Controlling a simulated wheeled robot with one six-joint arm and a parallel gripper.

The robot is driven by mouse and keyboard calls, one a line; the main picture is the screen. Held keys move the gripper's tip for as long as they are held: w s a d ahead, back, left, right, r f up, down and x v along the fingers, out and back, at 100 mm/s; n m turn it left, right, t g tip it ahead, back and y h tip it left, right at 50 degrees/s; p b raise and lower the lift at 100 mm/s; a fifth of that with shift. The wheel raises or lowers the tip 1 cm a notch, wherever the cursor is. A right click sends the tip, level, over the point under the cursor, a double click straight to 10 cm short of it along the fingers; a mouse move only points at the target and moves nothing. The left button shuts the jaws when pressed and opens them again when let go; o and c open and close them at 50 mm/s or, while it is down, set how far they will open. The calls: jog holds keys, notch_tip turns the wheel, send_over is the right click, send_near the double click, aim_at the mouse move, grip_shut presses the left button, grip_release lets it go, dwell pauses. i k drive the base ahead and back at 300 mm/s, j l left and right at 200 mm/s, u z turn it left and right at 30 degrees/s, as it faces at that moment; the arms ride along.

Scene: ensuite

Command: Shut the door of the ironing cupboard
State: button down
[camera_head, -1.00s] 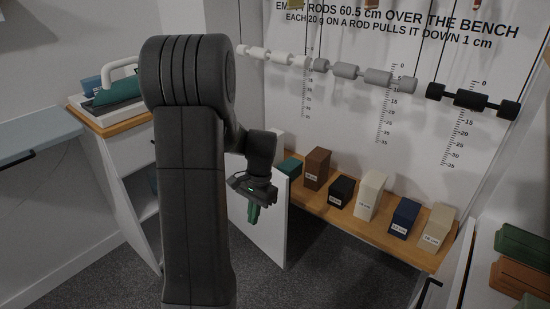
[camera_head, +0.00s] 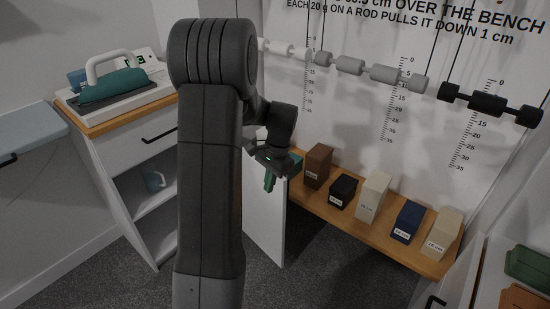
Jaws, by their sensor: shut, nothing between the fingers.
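The ironing cupboard (camera_head: 104,150) is a white unit with a wooden top at the left. Its front compartment is open and shows shelves. A white door panel (camera_head: 265,228) stands swung out to the right, partly hidden behind my arm; its hinge side cannot be seen. My gripper (camera_head: 269,181), with green fingertips, is shut and empty. It appears in front of the panel's upper part; whether it touches the panel I cannot tell.
A wooden bench (camera_head: 388,236) with several labelled blocks runs along the right wall. Grey carpet (camera_head: 325,275) is free in front of the bench.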

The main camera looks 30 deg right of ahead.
aim_at(264, 213)
jog(key=i+l, duration=0.3)
jog(key=l, duration=0.15)
jog(key=i+l, duration=0.35)
